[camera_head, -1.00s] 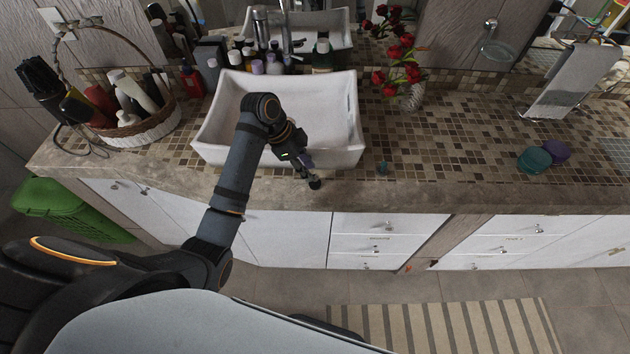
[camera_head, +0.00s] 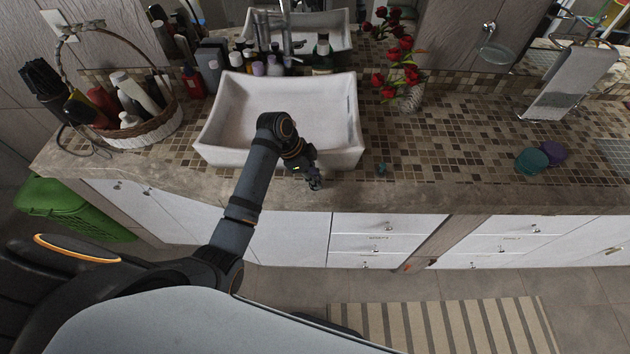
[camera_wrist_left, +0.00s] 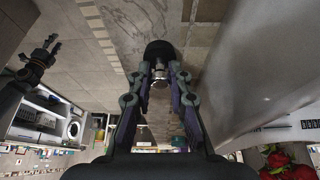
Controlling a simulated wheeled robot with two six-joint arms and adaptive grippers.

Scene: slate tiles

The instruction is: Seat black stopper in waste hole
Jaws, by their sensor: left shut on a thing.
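My left gripper (camera_head: 314,181) is in front of the white sink basin (camera_head: 207,138), above the counter's front edge. In the left wrist view the left gripper (camera_wrist_left: 160,76) is shut on the black stopper (camera_wrist_left: 160,50), a dark rounded cap with a shiny metal stem between the fingertips. In the head view the stopper is too small and dark to tell from the gripper. The waste hole does not show; my left arm covers part of the basin. The basin's pale wall (camera_wrist_left: 245,75) is at the right in the wrist view. My right gripper (camera_wrist_left: 50,46) shows there, apparently open and empty.
Several bottles stand behind the basin, near the tap. A wicker basket (camera_head: 150,132) of bottles is on the left. A vase of red roses (camera_head: 410,98) stands right of the basin. The counter farther right is mostly clear.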

